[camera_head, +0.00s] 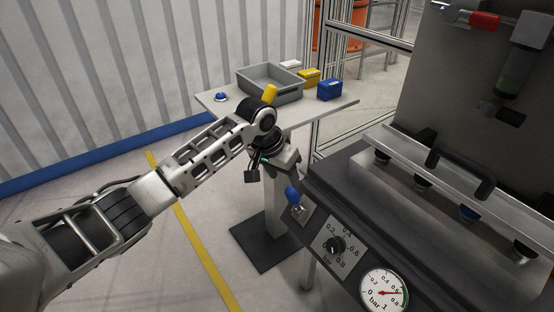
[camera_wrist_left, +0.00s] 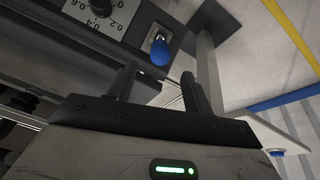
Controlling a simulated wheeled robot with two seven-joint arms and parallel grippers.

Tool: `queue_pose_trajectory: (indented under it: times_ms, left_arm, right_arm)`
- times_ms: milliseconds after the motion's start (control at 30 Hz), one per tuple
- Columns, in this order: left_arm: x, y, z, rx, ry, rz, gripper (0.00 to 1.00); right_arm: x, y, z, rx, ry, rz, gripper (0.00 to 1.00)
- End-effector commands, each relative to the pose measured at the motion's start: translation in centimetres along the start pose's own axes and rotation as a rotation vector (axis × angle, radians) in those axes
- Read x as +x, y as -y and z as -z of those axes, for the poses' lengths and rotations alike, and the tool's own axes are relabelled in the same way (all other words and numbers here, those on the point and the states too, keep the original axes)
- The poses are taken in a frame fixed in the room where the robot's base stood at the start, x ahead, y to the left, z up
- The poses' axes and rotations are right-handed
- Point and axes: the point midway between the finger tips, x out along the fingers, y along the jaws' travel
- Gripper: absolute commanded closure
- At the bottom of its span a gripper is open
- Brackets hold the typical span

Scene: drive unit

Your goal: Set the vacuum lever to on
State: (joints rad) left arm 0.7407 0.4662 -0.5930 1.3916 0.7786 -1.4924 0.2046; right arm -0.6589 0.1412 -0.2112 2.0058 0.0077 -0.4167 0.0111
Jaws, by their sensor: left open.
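The vacuum lever has a blue knob (camera_head: 292,195) and sits on a small light plate at the left front corner of the dark machine. In the head view the lever stands up and leans slightly left. The knob also shows in the left wrist view (camera_wrist_left: 161,52), just beyond the gap between the fingers. My left gripper (camera_head: 266,172) is open and empty, a little left of and behind the lever in the head view, apart from it. Its two dark fingers (camera_wrist_left: 158,78) show spread in the wrist view. My right gripper is not in view.
Right of the lever are a black dial (camera_head: 336,244) and a round pressure gauge (camera_head: 384,291). A metal bar with a black handle (camera_head: 462,172) lies across the machine. Behind, a table (camera_head: 335,106) holds a grey tray (camera_head: 272,97), a yellow box (camera_head: 308,78) and a blue box (camera_head: 330,90).

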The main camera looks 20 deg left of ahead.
Motion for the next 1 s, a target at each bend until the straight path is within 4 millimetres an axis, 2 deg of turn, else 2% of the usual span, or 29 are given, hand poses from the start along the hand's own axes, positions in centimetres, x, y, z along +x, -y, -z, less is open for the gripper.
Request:
queue_pose_trajectory:
  times_ms: [33,200,400,867,933,1000]
  left_arm:
    - [-1.2,0.1,0.1,0.002,-0.003,0.002,0.49]
    - [-3.9,0.1,0.1,0.001,-0.002,0.001,0.49]
    - [-5.3,0.0,0.0,0.001,-0.001,0.001,0.49]
    - [-5.3,0.0,0.0,0.001,0.0,0.0,0.49]
    - [-4.7,-0.2,-0.2,0.004,-0.004,-0.004,0.49]
    - [-3.3,-0.9,-1.0,0.01,-0.017,-0.016,0.49]
  right_arm:
    - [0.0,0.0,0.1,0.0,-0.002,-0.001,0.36]
    - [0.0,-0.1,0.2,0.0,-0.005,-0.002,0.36]
    - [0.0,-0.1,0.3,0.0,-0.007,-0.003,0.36]
    - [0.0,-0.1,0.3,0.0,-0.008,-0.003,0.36]
    - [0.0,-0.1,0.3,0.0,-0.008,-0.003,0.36]
    - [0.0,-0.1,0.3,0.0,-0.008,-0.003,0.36]
